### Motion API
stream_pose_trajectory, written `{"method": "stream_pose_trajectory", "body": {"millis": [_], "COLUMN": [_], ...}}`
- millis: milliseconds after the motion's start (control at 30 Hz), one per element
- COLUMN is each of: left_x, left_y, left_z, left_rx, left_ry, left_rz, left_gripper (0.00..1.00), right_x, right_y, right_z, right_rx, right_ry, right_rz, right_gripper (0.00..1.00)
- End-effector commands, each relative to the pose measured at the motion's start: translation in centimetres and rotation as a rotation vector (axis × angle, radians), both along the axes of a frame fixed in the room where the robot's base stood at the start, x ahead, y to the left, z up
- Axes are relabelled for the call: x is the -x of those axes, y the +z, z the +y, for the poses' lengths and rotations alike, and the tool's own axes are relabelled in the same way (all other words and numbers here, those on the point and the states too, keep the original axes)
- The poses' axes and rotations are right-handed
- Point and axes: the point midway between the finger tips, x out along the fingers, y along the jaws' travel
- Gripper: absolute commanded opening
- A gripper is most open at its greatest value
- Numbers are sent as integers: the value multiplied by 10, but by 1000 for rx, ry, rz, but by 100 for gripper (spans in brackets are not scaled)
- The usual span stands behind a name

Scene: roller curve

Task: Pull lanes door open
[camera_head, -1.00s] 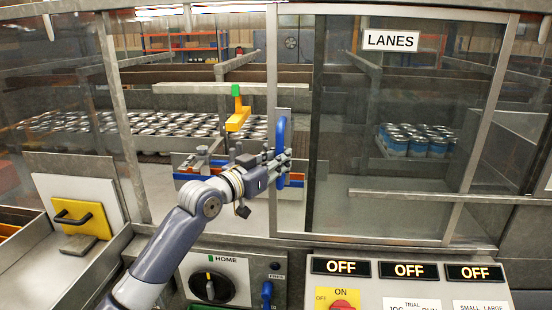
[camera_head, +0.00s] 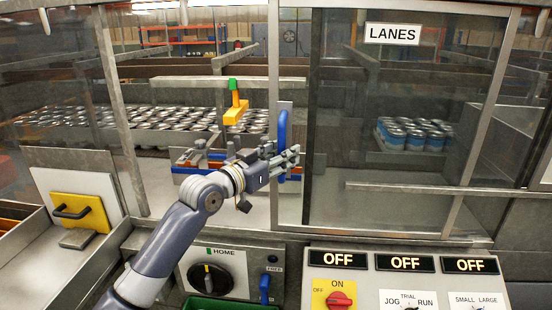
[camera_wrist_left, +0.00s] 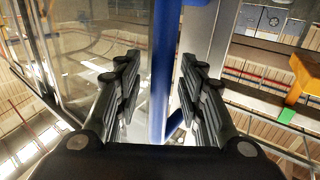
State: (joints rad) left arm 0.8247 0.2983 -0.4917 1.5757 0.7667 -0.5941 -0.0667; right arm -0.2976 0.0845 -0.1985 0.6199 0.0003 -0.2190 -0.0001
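The lanes door (camera_head: 400,200) is a clear sliding panel in a grey metal frame, with a white LANES sign (camera_head: 392,33) at its top. Its blue vertical handle (camera_head: 283,128) is on the left frame post. My left gripper (camera_head: 290,160) is at the lower part of the handle. In the left wrist view, the blue handle (camera_wrist_left: 165,60) stands between the two open fingers of my left gripper (camera_wrist_left: 160,85), with a gap on its left side; contact on the right side is unclear. My right gripper is out of view.
Below is a control panel with several OFF displays (camera_head: 405,263) and a red knob (camera_head: 340,299). A HOME dial (camera_head: 209,279) is left of it. A yellow plate with a black handle (camera_head: 80,219) is at the left. Cans (camera_head: 415,135) stand behind the door.

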Motion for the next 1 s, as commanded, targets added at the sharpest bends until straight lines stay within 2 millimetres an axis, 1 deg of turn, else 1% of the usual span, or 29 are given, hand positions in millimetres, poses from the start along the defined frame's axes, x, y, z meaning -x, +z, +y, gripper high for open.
{"method": "stream_pose_trajectory", "body": {"millis": [167, 500, 600, 700, 800, 1000], "left_x": [14, 69, 82, 91, 97, 98], "left_y": [0, -1, -1, -1, -1, 0], "left_z": [11, 50, 58, 65, 68, 69], "left_rx": [-1, -3, -4, -2, 0, 0], "left_ry": [2, 1, 0, 1, -1, -1], "left_rz": [-2, 1, 1, 1, 2, 2], "left_gripper": [36, 36, 36, 36, 36, 36], "right_x": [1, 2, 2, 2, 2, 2], "right_y": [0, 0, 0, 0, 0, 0], "right_z": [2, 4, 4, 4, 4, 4], "right_rx": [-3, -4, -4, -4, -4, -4], "right_ry": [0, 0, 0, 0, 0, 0], "right_rz": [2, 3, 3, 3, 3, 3], "right_gripper": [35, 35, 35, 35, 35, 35]}}
